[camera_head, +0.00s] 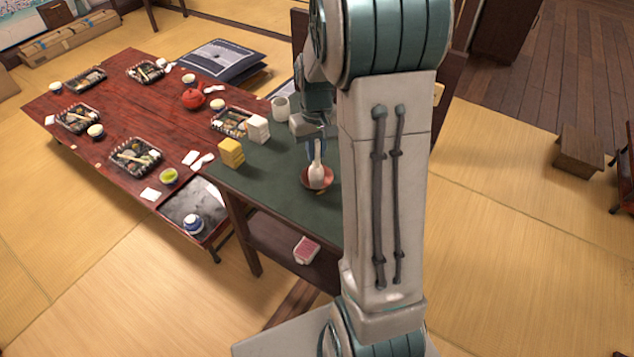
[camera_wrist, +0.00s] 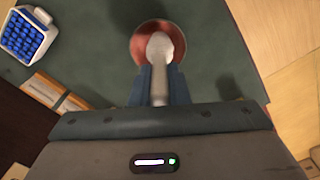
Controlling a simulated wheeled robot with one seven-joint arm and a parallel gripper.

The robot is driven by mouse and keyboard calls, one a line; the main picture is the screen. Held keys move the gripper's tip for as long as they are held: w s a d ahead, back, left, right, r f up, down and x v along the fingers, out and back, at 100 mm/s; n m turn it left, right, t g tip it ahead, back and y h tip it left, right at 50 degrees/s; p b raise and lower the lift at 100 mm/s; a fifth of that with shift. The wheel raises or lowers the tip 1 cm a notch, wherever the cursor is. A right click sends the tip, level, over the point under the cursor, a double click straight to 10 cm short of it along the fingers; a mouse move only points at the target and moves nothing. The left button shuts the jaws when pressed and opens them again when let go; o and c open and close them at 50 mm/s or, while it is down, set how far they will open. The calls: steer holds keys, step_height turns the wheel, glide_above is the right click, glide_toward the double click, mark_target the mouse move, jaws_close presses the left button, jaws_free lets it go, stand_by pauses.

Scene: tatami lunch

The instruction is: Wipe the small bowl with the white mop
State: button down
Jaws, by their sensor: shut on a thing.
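The small bowl (camera_head: 329,183) is reddish and stands on the dark green top of the side table. It also shows in the wrist view (camera_wrist: 142,43). The white mop (camera_head: 316,177) is upright with its pale head in or just over the bowl; in the wrist view its head (camera_wrist: 159,47) covers part of the bowl's inside. Whether the head touches the bowl's surface I cannot tell. My gripper (camera_wrist: 160,84) is shut on the mop's handle, just above the bowl. In the head view my arm hides the table right of the bowl.
A red low table (camera_head: 110,110) with lunch trays adjoins at left. A pink-and-white item (camera_head: 306,250) lies on the lower shelf.

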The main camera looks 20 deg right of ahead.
stand_by(0.3)
steer(key=n, duration=0.3)
steer(key=shift+d+n, duration=0.1)
steer(key=shift+n, duration=0.2)
steer(key=n, duration=0.3)
steer(key=shift+d, duration=0.15)
steer(key=n+p, duration=0.1)
steer(key=n, duration=0.5)
steer(key=shift+d+r+n, duration=0.1)
steer(key=shift+d+n, duration=0.05)
steer(key=shift+n, duration=0.25)
